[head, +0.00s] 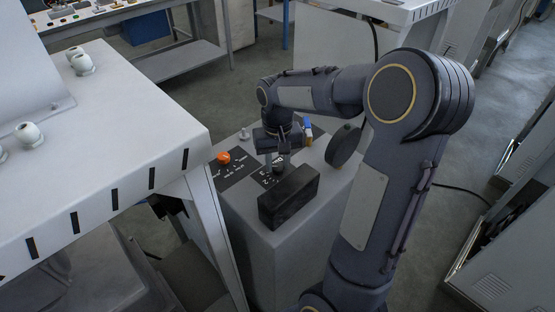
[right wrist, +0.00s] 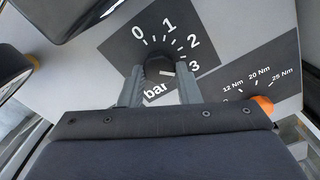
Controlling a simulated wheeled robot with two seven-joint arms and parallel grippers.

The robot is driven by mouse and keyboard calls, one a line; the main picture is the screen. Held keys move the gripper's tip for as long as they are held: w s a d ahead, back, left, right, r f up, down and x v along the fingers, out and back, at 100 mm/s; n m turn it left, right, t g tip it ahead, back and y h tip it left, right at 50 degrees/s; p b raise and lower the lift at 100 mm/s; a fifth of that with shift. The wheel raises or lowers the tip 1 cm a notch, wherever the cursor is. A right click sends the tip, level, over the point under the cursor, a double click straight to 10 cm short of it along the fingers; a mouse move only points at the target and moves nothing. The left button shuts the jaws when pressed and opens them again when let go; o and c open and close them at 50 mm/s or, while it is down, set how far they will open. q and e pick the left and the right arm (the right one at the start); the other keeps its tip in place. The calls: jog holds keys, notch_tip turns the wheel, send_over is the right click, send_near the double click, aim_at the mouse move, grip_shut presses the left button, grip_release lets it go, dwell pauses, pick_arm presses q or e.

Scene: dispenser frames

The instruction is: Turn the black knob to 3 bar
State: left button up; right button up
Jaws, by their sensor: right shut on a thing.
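The black knob (right wrist: 158,64) sits in the middle of a dark dial plate (right wrist: 122,48) marked 0, 1, 2, 3 and "bar". My right gripper (right wrist: 160,78) is shut on it, with one finger on each side. A pale mark on the knob's face points right, close to the 3; its exact alignment is hard to tell. In the head view my right gripper (head: 273,163) reaches down onto the dial, and the knob is mostly hidden there. My left gripper is in neither view.
An orange knob (head: 223,157) with an Nm scale sits beside the bar dial. A black box (head: 288,197) and a round black disc (head: 343,146) are close by on the grey cabinet (head: 238,208). A white table (head: 130,130) stands at the left.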

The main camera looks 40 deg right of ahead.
aim_at(278, 165)
dwell(0.5)
jog(key=o, duration=1)
jog(key=shift+r, duration=0.1)
notch_tip(278, 165, up, 8)
jog(key=shift+f+p, duration=0.25)
jog(key=shift+p, duration=0.15)
jog(key=shift+r, duration=0.1)
